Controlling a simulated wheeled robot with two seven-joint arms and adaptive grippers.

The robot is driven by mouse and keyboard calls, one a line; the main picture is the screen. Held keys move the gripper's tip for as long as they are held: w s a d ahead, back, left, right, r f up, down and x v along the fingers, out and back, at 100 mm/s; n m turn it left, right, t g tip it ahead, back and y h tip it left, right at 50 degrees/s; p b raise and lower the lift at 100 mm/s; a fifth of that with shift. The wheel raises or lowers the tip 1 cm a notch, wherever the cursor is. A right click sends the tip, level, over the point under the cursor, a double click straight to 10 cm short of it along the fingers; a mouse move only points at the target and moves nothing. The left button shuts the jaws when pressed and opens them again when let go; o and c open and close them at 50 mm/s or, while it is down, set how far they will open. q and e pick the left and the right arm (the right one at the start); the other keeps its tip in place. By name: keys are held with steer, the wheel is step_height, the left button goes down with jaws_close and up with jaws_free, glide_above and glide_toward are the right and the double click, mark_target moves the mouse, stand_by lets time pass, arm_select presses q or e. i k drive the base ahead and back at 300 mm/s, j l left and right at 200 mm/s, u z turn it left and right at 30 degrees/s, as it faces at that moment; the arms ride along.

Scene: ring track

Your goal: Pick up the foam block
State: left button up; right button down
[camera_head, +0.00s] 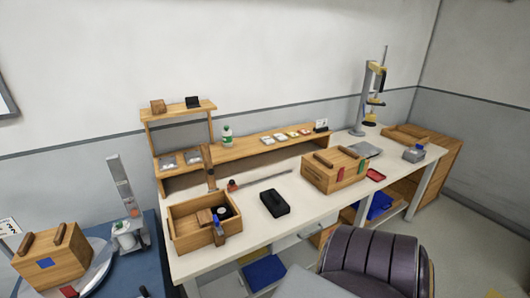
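A black block (275,203) with a raised part on top lies on the white worktop, right of an open wooden box. It looks the most like the foam block, but I cannot tell its material from here. Nothing touches it and its top is uncovered. Neither of my grippers shows in the head view.
The open wooden box (188,242) holds several small items. A lidded wooden box (323,181) stands to the right on the worktop (290,232). A purple chair (365,266) stands in front. A wooden shelf (250,151) runs along the back.

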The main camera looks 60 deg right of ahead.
mark_target(275, 203)
steer(key=z, duration=1.95)
steer(key=i+l+u, duration=0.15)
steer(key=l, duration=0.65)
steer(key=i+l+u, duration=0.15)
steer(key=l, duration=0.7)
steer(key=i+l+u, duration=0.1)
steer(key=l, duration=0.75)
steer(key=i+l+u, duration=0.15)
steer(key=l, duration=0.75)
steer(key=k+j, duration=0.05)
